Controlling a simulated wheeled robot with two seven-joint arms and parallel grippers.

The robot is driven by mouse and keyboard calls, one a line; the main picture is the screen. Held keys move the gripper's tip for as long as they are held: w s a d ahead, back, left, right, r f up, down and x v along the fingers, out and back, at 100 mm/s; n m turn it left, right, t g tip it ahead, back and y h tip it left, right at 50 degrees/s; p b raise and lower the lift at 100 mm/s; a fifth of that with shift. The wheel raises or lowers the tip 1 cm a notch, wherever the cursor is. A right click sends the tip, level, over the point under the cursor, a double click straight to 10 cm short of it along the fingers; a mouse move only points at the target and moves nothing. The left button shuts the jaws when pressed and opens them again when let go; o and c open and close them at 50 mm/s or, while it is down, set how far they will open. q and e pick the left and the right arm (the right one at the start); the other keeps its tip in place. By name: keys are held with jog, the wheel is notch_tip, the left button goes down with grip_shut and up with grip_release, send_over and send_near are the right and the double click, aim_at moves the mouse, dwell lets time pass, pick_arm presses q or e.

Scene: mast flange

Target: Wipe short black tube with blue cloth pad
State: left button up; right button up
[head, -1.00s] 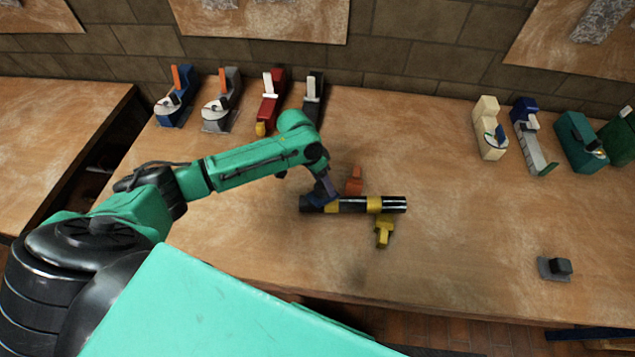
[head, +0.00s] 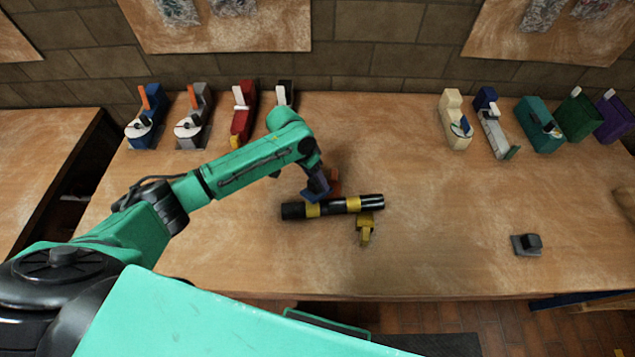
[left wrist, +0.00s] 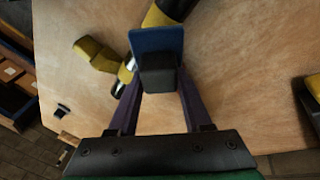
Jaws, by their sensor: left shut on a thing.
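The short black tube (head: 333,206) with yellow bands lies roughly level above the bench, between an orange-red part (head: 335,183) behind and a yellow part (head: 365,227) in front. My left gripper (head: 314,180) is shut on the black grip block (left wrist: 157,74) of the blue cloth pad (head: 317,191). The pad is at the back upper side of the tube, left of its middle; whether they touch I cannot tell. In the left wrist view the blue pad (left wrist: 157,42) covers part of the tube, whose yellow band (left wrist: 158,16) shows beyond. My right gripper is not in view.
A grey pad with a black block (head: 527,243) lies at the right front. Coloured tool-like items, such as a red one (head: 243,115) and a teal one (head: 540,125), line the back of the bench (head: 430,240). The bench is clear around the tube.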

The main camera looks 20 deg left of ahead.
pick_arm(q)
jog(key=r, duration=0.1)
jog(key=r+p, duration=0.1)
jog(key=r, duration=0.1)
jog(key=shift+w+a, duration=0.2)
jog(key=shift+w, duration=0.2)
jog(key=shift+f, duration=0.15)
jog(key=r+p, duration=0.1)
jog(key=w+r+p, duration=0.1)
jog(key=r+p, duration=0.1)
jog(key=shift+a, duration=0.15)
jog(key=shift+s, duration=0.1)
jog(key=shift+f, duration=0.1)
